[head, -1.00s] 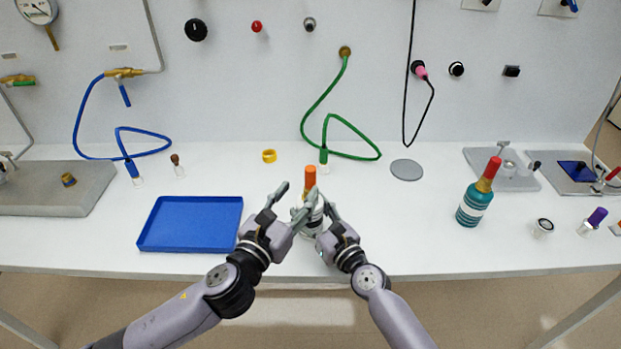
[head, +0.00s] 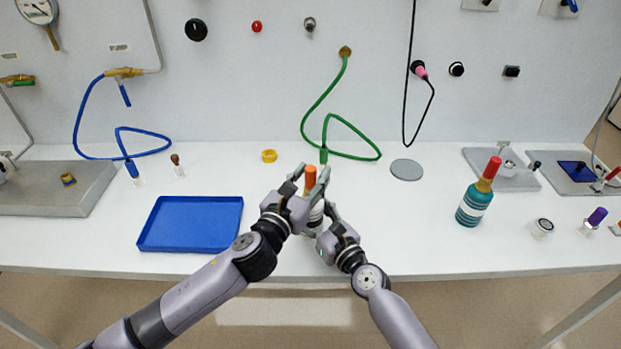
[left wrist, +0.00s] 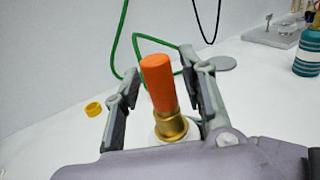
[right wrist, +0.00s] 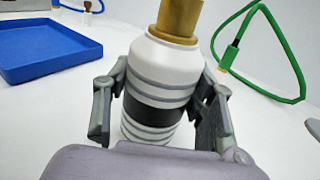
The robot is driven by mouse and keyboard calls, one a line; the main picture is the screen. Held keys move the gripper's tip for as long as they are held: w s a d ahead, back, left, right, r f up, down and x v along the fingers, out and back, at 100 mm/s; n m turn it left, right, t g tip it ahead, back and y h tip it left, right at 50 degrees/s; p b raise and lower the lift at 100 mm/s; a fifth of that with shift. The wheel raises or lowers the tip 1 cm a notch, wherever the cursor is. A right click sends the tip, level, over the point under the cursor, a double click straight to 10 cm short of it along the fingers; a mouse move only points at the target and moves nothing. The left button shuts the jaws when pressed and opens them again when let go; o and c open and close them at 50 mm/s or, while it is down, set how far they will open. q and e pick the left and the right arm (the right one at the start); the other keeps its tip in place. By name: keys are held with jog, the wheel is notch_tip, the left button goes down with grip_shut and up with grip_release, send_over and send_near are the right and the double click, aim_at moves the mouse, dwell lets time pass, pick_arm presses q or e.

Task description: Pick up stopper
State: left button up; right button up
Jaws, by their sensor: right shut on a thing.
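The orange stopper (head: 310,177) stands upright in the neck of a white bottle with grey and black bands (right wrist: 158,85). In the left wrist view the stopper (left wrist: 158,82) sits above the bottle's gold collar (left wrist: 170,126). My left gripper (head: 307,176) is open, with one finger on each side of the stopper and gaps visible. My right gripper (right wrist: 160,105) is shut on the bottle's body, and the bottle stands upright on the white table. The bottle's lower part is partly hidden by my grippers in the head view.
A blue tray (head: 190,224) lies to the left. A yellow ring (head: 269,156) and the green hose (head: 352,150) lie behind the bottle. A grey disc (head: 406,169) and a teal bottle with a red top (head: 475,203) are to the right.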

aim_at(310, 168)
pick_arm(q)
grip_shut()
jog(key=shift+r, duration=0.1)
dwell(0.4)
notch_tip(310, 168, up, 17)
dwell(0.9)
pick_arm(e)
jog(key=o, duration=1.4)
jog(key=shift+o, duration=0.2)
